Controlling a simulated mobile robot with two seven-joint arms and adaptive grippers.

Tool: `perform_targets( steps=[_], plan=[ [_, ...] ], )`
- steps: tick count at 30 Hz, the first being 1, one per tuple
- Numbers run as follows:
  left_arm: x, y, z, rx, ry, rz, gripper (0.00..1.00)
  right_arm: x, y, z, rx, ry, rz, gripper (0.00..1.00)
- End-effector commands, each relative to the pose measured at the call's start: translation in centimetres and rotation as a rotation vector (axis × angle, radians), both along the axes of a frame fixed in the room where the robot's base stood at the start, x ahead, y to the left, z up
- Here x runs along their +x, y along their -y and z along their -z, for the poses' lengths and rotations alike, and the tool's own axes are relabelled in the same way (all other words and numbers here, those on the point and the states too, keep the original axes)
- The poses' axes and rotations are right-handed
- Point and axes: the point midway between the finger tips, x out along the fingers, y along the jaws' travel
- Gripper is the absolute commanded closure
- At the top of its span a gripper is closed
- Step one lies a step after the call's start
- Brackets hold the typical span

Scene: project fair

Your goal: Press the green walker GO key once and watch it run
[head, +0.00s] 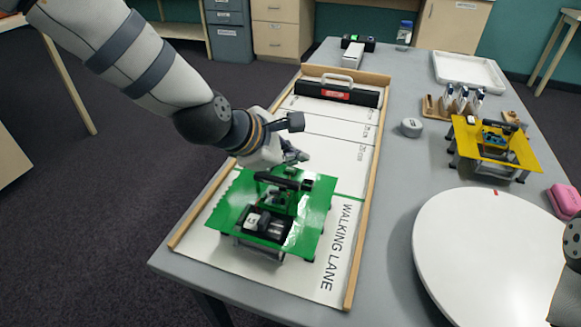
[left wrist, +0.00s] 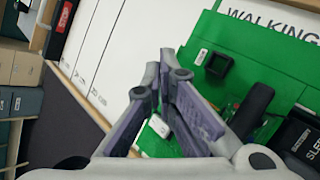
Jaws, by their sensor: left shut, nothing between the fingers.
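The green walker (head: 312,222) stands on the white walking lane (head: 342,180) near its front end, with dark parts and a black bar on its green top plate. The plate also fills the right of the left wrist view (left wrist: 265,70). My left gripper (head: 298,156) is shut and empty, just beyond the walker's far edge and above it in the picture. Its fingers (left wrist: 166,75) show in the left wrist view in front of the plate. Small white pieces show on the plate, but I cannot read a GO label on either. My right gripper is out of view.
A black bar with a white handle (head: 338,92) lies across the lane's far end. Wooden rails edge the lane.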

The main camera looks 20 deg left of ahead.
Motion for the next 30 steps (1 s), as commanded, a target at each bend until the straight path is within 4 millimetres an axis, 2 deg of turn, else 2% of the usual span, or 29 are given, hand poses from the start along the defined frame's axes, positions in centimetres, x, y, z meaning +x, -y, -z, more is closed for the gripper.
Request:
perform_targets(
  steps=[30],
  plan=[
    [-0.01, 0.02, 1.08, 0.000, -0.001, 0.001, 1.00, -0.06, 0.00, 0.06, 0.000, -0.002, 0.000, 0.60]
  ],
)
